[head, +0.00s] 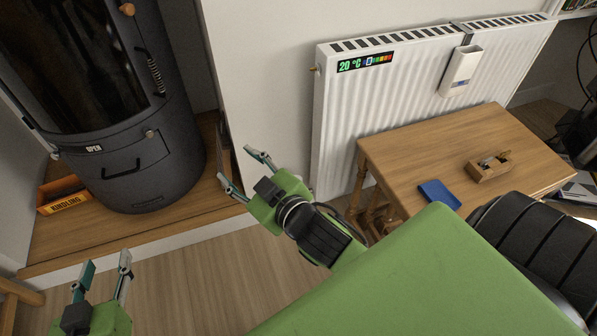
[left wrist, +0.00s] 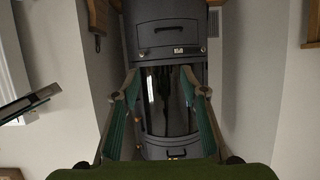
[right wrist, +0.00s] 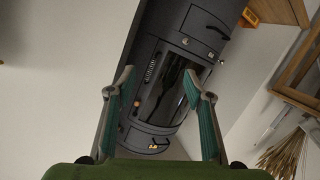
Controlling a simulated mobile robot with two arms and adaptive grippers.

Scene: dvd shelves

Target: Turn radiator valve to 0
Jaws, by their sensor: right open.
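The white radiator (head: 345,125) stands against the wall right of centre in the head view. A small brass fitting (head: 315,69) sticks out of its upper left end. I cannot make out a numbered valve dial; the radiator's lower left end is partly behind my right arm. My right gripper (head: 237,166) is open and empty, left of the radiator and apart from it. Its spread fingers also show in the right wrist view (right wrist: 160,95), pointing towards the dark stove. My left gripper (head: 106,267) is open and empty at the lower left, far from the radiator.
A dark stove (head: 150,175) stands on a wooden platform at the left, beside a kindling box (head: 64,200). A wooden table (head: 410,160) with a blue book (head: 439,194) and a small wooden box (head: 489,168) stands before the radiator. A white holder (head: 461,70) hangs on the radiator.

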